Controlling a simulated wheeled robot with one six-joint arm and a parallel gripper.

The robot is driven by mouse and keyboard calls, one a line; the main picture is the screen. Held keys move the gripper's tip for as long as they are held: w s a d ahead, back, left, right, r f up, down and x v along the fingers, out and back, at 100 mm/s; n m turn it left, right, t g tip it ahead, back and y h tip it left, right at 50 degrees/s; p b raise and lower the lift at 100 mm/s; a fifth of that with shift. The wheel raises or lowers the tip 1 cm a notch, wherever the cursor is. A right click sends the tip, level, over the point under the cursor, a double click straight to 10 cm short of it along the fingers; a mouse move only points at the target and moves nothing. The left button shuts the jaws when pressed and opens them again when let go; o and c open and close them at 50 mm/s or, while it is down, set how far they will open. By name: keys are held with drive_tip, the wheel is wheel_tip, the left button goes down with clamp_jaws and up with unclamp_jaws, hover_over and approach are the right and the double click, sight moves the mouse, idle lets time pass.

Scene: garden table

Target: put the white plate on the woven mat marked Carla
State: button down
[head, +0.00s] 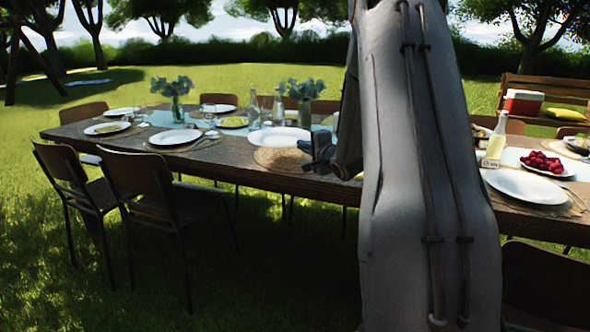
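A round woven mat (275,160) lies bare at the table's near edge, left of my arm. I see no readable name on it, so I cannot tell whether it is Carla's. A white plate (279,138) lies just behind it, partly overlapping its far side in this view. My gripper (318,152) is just right of the mat, low over the table's near edge. Its fingers are small and dark, and I cannot tell whether they are open or shut. I see nothing clearly held. My arm hides the table behind it.
The long table (225,165) also bears other plates, such as one at the left (175,137) and one at the right (526,186). Bottles (278,108), vases (305,112) and a raspberry plate (546,165) stand around. Chairs (150,195) line the near side. Grass in front is open.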

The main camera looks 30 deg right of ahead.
sight(303, 175)
wheel_tip(303, 175, down, 8)
drive_tip(key=shift+r+b, duration=0.1)
drive_tip(key=shift+b, duration=0.45)
drive_tip(key=c, duration=2.3)
unclamp_jaws()
